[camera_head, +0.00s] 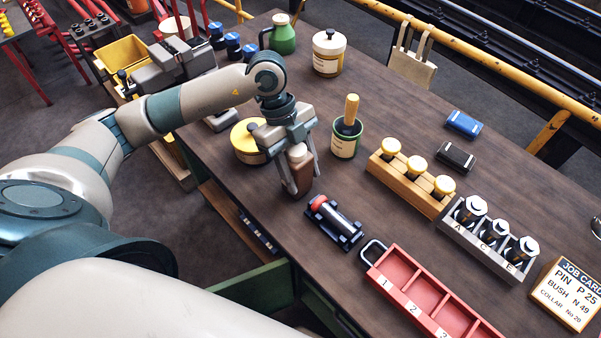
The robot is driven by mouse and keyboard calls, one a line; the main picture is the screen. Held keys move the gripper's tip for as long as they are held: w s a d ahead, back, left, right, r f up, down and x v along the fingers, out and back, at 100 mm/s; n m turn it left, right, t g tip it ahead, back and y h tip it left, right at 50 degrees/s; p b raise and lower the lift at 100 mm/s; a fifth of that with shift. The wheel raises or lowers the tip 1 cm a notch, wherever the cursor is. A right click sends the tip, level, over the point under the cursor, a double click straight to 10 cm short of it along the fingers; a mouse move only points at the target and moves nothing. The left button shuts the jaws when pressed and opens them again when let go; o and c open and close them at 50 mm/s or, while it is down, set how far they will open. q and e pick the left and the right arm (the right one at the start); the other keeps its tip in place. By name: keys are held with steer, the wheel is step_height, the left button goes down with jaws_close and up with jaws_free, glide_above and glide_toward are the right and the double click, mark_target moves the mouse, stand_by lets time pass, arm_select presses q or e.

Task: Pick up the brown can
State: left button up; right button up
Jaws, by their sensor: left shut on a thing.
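A brown can (300,169) with a paler top stands upright between the fingers of my left gripper (297,180), near the left part of the dark table (225,165). My left gripper points down and is shut on the can. The fingers cover part of the can's sides. I cannot tell whether its base is touching the table or just above it. My right gripper is not in view.
A yellow-lidded tin (248,141) stands behind the can. A green pot with a wooden-handled brush (346,138) is to the right. A dark blue cradle with a cylinder (336,222) and a red numbered tray (405,290) lie in front. A wooden rack (405,185) is further right.

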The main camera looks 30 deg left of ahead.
mark_target(302, 164)
arm_select(q)
steer(key=shift+r, duration=0.4)
step_height(302, 164, up, 2)
steer(key=shift+w+r+b, duration=0.1)
steer(key=shift+r+b, duration=0.1)
steer(key=shift+b, duration=0.5)
steer(key=s+d+r, duration=0.1)
steer(key=s+r, duration=0.6)
steer(key=s, duration=0.4)
steer(key=shift+s+d, duration=0.25)
steer(key=shift+s, duration=0.15)
